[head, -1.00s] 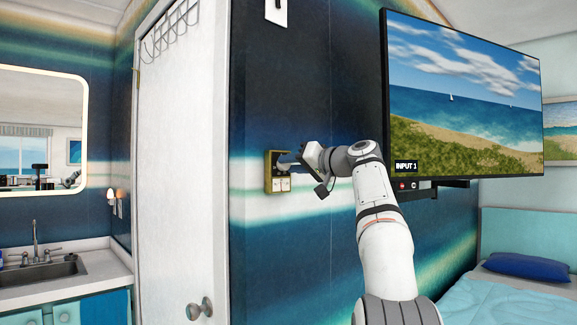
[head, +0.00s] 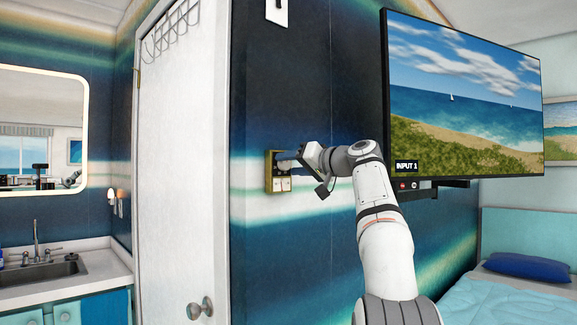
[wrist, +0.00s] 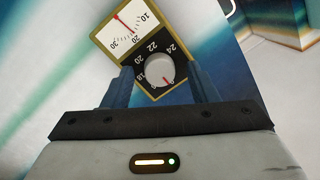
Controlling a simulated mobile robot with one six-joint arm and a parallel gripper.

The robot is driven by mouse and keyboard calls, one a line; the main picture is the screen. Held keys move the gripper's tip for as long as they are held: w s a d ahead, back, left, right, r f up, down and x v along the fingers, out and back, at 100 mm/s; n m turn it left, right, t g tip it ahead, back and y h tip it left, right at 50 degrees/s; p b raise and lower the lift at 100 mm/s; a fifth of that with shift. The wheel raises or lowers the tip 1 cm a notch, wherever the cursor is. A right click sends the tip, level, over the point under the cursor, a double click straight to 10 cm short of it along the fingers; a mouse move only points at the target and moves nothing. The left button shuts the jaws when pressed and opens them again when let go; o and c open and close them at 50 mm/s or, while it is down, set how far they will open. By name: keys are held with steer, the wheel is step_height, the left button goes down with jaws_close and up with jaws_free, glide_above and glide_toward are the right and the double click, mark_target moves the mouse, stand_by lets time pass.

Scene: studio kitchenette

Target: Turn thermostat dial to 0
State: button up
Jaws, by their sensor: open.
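The thermostat (head: 269,184) is a small brass-framed panel on the dark blue wall. In the wrist view it shows a white gauge (wrist: 125,27) with a red needle and a black dial plate (wrist: 140,53) with white numbers 18 to 24. The round pale dial knob (wrist: 155,68) has a red mark toward its lower edge; the figure there is too small to read surely. My gripper (head: 287,161) is at the panel, its blue fingers open on either side of the knob in the wrist view (wrist: 161,69). Whether they touch it cannot be told.
A white door (head: 180,180) with a round handle is left of the panel. A light switch (head: 277,12) is above it. A large TV (head: 465,100) juts out at right, close to my arm. A sink (head: 45,268) and a bed (head: 525,290) are farther off.

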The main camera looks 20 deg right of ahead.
steer(key=b+v, duration=0.1)
steer(key=v, duration=0.6)
steer(key=shift+s+d+b, duration=0.2)
steer(key=shift+s+b, duration=0.15)
steer(key=shift+b, duration=0.05)
steer(key=s+a+f+m+g+h+p, duration=0.15)
steer(key=s+a+f+g+p, duration=0.25)
steer(key=a+f, duration=0.4)
steer(key=s+a+f+m+g+h+p, duration=0.1)
steer(key=s+a+f+g+h+p, duration=0.2)
steer(key=a+f, duration=0.5)
steer(key=s+a+f+n+g+h+p, duration=0.1)
steer(key=s+f+g+h+p, duration=0.1)
steer(key=s+f, duration=0.8)
steer(key=s+a+f+n+g+h+p, duration=0.1)
steer(key=s+f+g+p, duration=0.3)
steer(key=s+f, duration=0.7)
steer(key=s+a+n+p, duration=0.1)
steer(key=s, duration=0.3)
steer(key=shift+a+h, duration=0.25)
steer(key=shift+h, duration=0.1)
steer(key=shift+n, duration=0.25)
